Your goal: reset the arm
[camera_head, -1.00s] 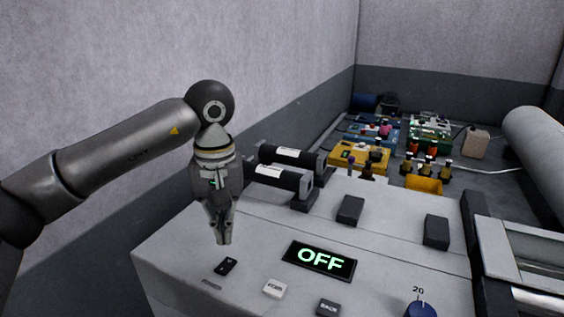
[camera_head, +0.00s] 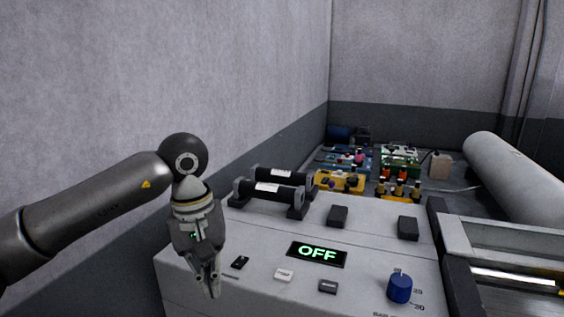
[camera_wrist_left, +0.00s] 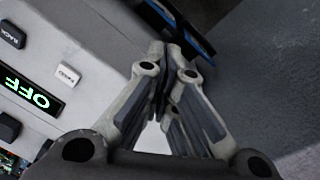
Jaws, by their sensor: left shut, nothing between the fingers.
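My left gripper (camera_head: 211,290) hangs pointing down at the left front corner of the grey control box (camera_head: 385,235) in the head view. It is shut and empty. In the left wrist view its closed fingers (camera_wrist_left: 165,60) reach past the edge of the box, with the switch panel to their left. The box carries a lit green OFF display (camera_head: 317,254), a small black rocker switch (camera_head: 240,262), a white button (camera_head: 284,275), a dark button (camera_head: 328,287) and a blue knob (camera_head: 400,288). My right gripper is not in view.
Two black cylinders (camera_head: 270,192) lie on the box's back left. Behind stand a yellow unit (camera_head: 340,181) and several other small coloured devices. A large pale cylinder (camera_head: 515,175) lies at the right. A grey wall (camera_head: 200,90) runs along the left.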

